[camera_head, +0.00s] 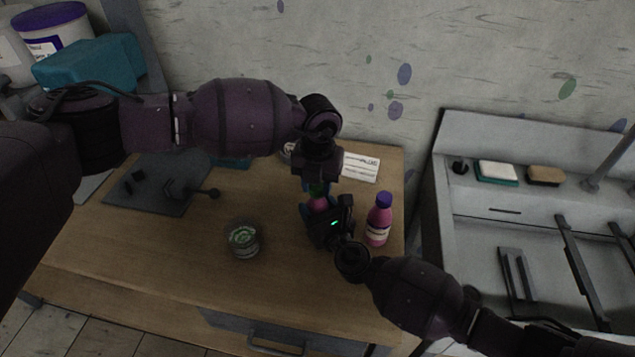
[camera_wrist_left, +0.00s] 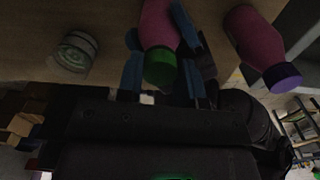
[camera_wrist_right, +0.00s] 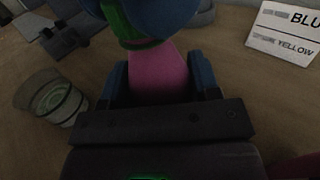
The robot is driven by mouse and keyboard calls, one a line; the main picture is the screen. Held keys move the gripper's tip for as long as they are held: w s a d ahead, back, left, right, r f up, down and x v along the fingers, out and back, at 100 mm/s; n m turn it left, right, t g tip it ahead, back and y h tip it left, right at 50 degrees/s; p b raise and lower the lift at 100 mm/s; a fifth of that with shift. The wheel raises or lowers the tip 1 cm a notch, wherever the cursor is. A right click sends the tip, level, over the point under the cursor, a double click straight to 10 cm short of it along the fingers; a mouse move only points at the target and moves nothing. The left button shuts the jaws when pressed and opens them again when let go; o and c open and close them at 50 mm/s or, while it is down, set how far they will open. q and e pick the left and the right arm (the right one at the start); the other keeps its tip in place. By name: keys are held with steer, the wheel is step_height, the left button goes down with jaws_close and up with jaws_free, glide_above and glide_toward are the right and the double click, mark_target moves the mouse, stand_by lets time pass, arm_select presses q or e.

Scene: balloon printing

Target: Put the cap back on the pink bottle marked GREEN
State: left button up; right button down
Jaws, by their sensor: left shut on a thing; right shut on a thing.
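The pink bottle (camera_head: 318,204) stands upright on the wooden table, with my right gripper (camera_head: 325,224) shut around its body. In the right wrist view the bottle (camera_wrist_right: 158,75) shows between the blue fingers. Its label is hidden. The green cap (camera_head: 317,188) is at the bottle's top, and my left gripper (camera_head: 317,178) is shut on it from above. In the left wrist view the cap (camera_wrist_left: 160,69) lines up with the bottle and appears to touch it. I cannot tell how tightly it sits.
A second pink bottle with a purple cap (camera_head: 379,220) stands close to the right. A glass jar (camera_head: 243,239) stands to the left, near a dark mat (camera_head: 160,190). A white card (camera_head: 361,167) is behind. A sink unit (camera_head: 520,220) lies beyond the table's right edge.

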arm_select(q)
steer(key=m, duration=2.6)
steer(key=o, duration=1)
steer(key=shift+r, duration=2.2)
